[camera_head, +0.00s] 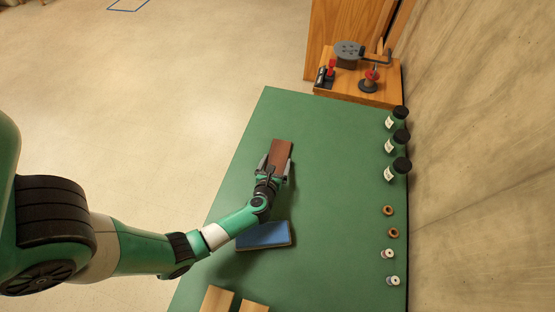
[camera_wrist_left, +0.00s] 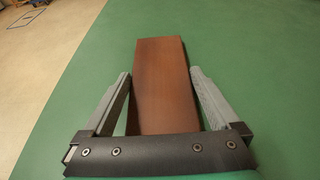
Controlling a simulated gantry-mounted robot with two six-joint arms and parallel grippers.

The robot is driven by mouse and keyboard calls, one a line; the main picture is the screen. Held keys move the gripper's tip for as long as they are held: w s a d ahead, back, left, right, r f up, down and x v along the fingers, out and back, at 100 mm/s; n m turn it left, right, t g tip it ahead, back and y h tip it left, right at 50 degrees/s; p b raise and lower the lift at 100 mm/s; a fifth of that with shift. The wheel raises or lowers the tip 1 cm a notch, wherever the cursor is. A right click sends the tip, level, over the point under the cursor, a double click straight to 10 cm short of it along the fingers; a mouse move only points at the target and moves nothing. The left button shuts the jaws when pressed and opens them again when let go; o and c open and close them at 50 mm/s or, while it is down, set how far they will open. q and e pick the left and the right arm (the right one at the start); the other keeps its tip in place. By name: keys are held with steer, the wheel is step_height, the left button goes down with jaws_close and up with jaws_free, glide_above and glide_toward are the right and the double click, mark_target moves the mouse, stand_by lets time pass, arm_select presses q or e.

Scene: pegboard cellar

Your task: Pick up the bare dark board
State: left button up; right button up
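The bare dark board (camera_head: 281,153) is a plain reddish-brown rectangular block on the green table mat (camera_head: 335,190). In the left wrist view the board (camera_wrist_left: 165,85) runs lengthwise away from me, between my fingers. My left gripper (camera_head: 275,163) is at the board's near end, one grey finger on each side. In the wrist view my left gripper (camera_wrist_left: 160,75) is open, with narrow gaps between the fingers and the board's sides. The board's nearest end is hidden behind the gripper's black body. My right gripper is not in view.
A blue-topped block (camera_head: 264,235) lies below my left forearm. Pale wooden pieces (camera_head: 216,300) are at the bottom edge. Dark-capped jars (camera_head: 391,172), rings and spools line the right edge by the wall. A wooden stand with a clamp (camera_head: 368,85) is at the back. The mat's middle right is clear.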

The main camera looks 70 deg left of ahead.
mark_target(276, 164)
arm_select(q)
steer(key=c, duration=1)
steer(key=shift+o, duration=0.2)
step_height(276, 164, up, 4)
steer(key=p, duration=0.3)
steer(key=shift+s+r, duration=0.1)
steer(key=s+r+p, duration=0.1)
steer(key=s+d+r+p, duration=0.1)
steer(key=r, duration=0.1)
steer(key=s+d+r+p, duration=0.1)
steer(key=s+r, duration=0.1)
steer(key=shift+d+p, duration=0.2)
steer(key=shift+p, duration=0.15)
steer(key=s+d+r+p, duration=0.1)
steer(key=s+d+r, duration=0.3)
steer(key=s, duration=0.4)
steer(key=shift+d+p, duration=0.25)
steer(key=shift+p, duration=0.1)
